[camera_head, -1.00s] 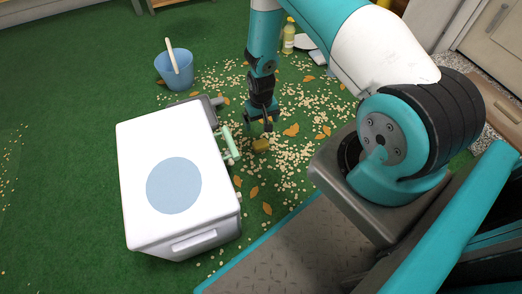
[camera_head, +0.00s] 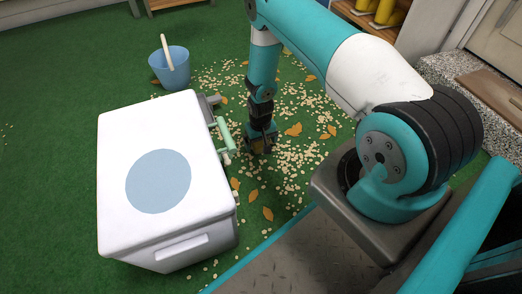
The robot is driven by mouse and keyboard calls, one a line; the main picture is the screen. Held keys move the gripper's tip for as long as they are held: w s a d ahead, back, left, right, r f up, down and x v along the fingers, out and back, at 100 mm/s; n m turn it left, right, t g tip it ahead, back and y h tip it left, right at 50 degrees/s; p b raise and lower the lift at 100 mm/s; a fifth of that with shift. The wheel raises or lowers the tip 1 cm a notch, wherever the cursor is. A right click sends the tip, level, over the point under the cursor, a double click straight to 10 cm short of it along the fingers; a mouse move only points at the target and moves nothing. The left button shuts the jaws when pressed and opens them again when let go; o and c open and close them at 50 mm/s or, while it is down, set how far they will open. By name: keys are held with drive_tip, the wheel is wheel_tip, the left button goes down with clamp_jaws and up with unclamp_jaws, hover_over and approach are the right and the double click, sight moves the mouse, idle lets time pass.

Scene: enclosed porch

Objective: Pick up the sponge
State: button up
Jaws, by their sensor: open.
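The sponge, a small yellow-brown block, is on the green floor just right of the white cooler box. It is now mostly or wholly hidden by my gripper (camera_head: 262,140), which is low over that spot and points down. My gripper is open. Whether its fingers are around the sponge or only above it I cannot tell.
The white cooler box (camera_head: 205,190) with a blue disc on its lid stands close left of my gripper, its green handle (camera_head: 225,134) nearest. A blue bucket (camera_head: 170,68) stands behind. Pale chips and orange leaves (camera_head: 294,130) litter the floor. Open green floor lies left.

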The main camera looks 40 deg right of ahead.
drive_tip(key=shift+f, duration=0.75)
drive_tip(key=shift+r, duration=0.1)
drive_tip(key=shift+c, duration=0.3)
drive_tip(key=c, duration=0.9)
drive_tip(key=shift+c, duration=0.2)
